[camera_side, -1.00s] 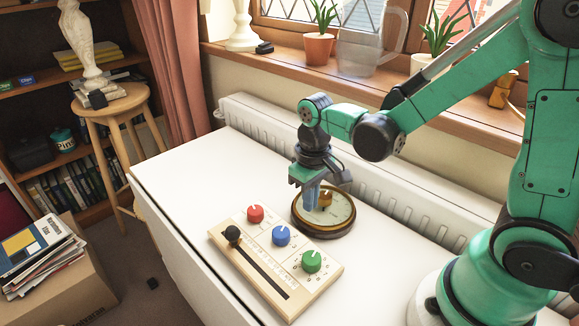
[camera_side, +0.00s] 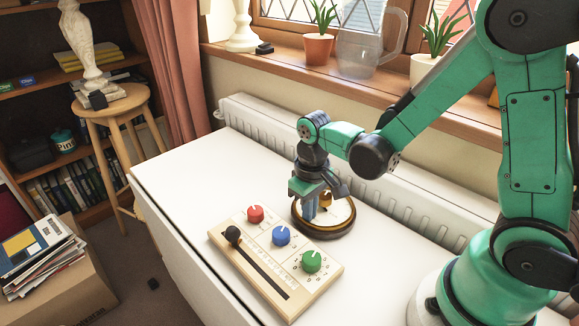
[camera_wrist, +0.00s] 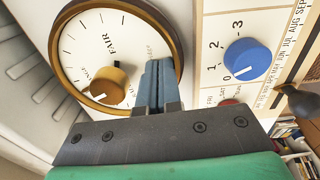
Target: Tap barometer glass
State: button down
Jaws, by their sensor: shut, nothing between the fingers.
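The barometer (camera_side: 341,215) lies flat on the white table, a round pale dial with a dark brown and gold rim. In the wrist view its dial (camera_wrist: 85,45) shows the word FAIR, tick marks and a brass centre knob (camera_wrist: 110,86). My gripper (camera_side: 309,217) points down at the left part of the barometer, its blue-grey fingers together and empty. In the wrist view the fingertips (camera_wrist: 158,64) overlap the dial near its rim, to the right of the knob. I cannot tell whether they touch the glass. The fingers and gripper body hide part of the dial and rim.
A wooden panel (camera_side: 248,262) with a red knob (camera_side: 255,214), blue knob (camera_side: 281,235), green knob (camera_side: 312,261) and black slider (camera_side: 233,234) lies close to the barometer's left. A white radiator (camera_side: 400,200) runs behind the table. The table's left end (camera_side: 190,180) is clear.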

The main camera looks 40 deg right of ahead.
jog(key=shift+f, duration=0.15)
notch_tip(320, 180, up, 14)
jog(key=shift+r, duration=0.2)
dwell(0.5)
dwell(0.5)
jog(key=s+t, duration=0.1)
jog(key=t, duration=0.1)
jog(key=f+t, duration=0.1)
jog(key=t, duration=0.1)
jog(key=s+f+t, duration=0.1)
jog(key=t, duration=0.2)
jog(key=shift+s+f, duration=0.15)
jog(key=shift+s, duration=0.15)
